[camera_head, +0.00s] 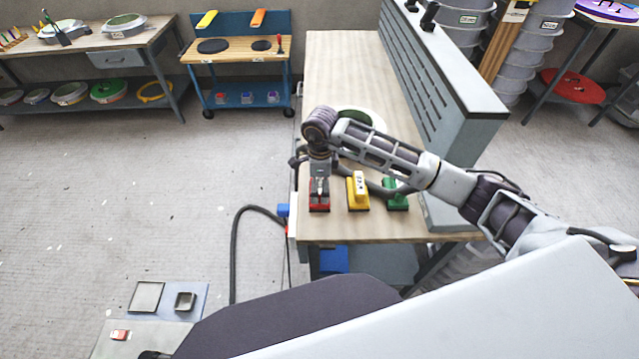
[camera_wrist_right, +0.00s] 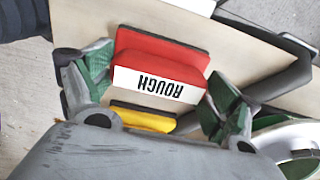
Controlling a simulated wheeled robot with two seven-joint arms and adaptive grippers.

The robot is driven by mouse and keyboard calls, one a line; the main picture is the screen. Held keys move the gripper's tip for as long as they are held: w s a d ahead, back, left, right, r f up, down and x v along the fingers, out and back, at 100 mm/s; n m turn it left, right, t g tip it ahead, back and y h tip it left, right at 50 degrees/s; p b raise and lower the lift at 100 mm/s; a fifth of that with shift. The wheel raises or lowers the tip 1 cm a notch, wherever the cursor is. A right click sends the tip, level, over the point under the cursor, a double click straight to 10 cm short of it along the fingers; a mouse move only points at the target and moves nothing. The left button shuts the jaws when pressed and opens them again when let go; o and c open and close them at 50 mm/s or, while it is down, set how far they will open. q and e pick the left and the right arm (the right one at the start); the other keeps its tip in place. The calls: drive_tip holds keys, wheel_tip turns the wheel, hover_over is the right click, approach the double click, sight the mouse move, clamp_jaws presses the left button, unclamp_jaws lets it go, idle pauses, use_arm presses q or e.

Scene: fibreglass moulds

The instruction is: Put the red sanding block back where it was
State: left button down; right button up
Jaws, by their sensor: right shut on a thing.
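The red sanding block (camera_head: 319,208) is at the left of a row of blocks near the front end of the long wooden table (camera_head: 330,60). My right gripper (camera_head: 319,188) points down over it and is shut on it. In the right wrist view the red block (camera_wrist_right: 165,50), labelled ROUGH, lies between the green-padded fingers of my right gripper (camera_wrist_right: 157,90). Whether its base touches the table, I cannot tell. A yellow block (camera_head: 357,190) stands just right of it, and a green block (camera_head: 396,195) further right, partly under my arm. My left gripper is out of view.
A grey slatted panel (camera_head: 440,85) runs along the table's right side. A round green-and-white mould (camera_head: 362,118) lies behind my right forearm. A blue cart (camera_head: 240,50) and a workbench (camera_head: 90,45) stand at the back left. The floor on the left is mostly clear.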

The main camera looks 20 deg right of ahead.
sight(320, 183)
drive_tip(key=o, duration=0.7)
drive_tip(key=shift+o, duration=0.2)
drive_tip(key=shift+r, duration=0.1)
wheel_tip(320, 183, up, 12)
drive_tip(key=b, duration=0.2)
drive_tip(key=shift+s, duration=0.1)
idle(0.5)
